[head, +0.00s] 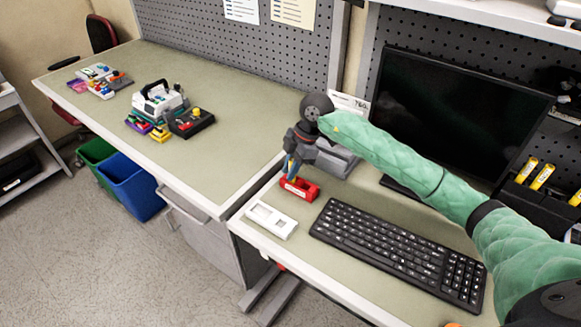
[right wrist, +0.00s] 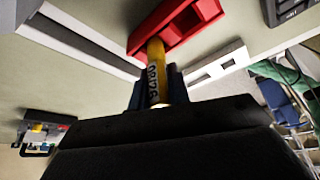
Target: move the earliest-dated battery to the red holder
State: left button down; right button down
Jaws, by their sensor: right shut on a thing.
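My right gripper (head: 291,168) is above the red holder (head: 300,188) on the right-hand bench. It is shut on a yellow battery (right wrist: 157,75), which shows between the fingers in the right wrist view, with a dark printed date along its side that I cannot read surely. The battery's far end meets the red holder (right wrist: 190,28) in that view; I cannot tell how deep it is in it. Other yellow batteries (head: 542,176) stand in a black rack (head: 533,200) at the right. My left gripper is not in view.
A white two-slot holder (head: 271,219) lies in front of the red one. A black keyboard (head: 395,246) and a monitor (head: 455,115) are to the right. A grey device (head: 335,158) stands behind the gripper.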

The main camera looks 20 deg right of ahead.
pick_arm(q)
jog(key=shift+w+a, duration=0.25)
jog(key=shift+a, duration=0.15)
pick_arm(e)
jog(key=shift+f, duration=0.15)
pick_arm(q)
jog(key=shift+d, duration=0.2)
pick_arm(e)
jog(key=shift+f, duration=0.1)
jog(key=c, duration=1.7)
grip_release()
jog(key=o, duration=0.5)
jog(key=shift+c, duration=0.2)
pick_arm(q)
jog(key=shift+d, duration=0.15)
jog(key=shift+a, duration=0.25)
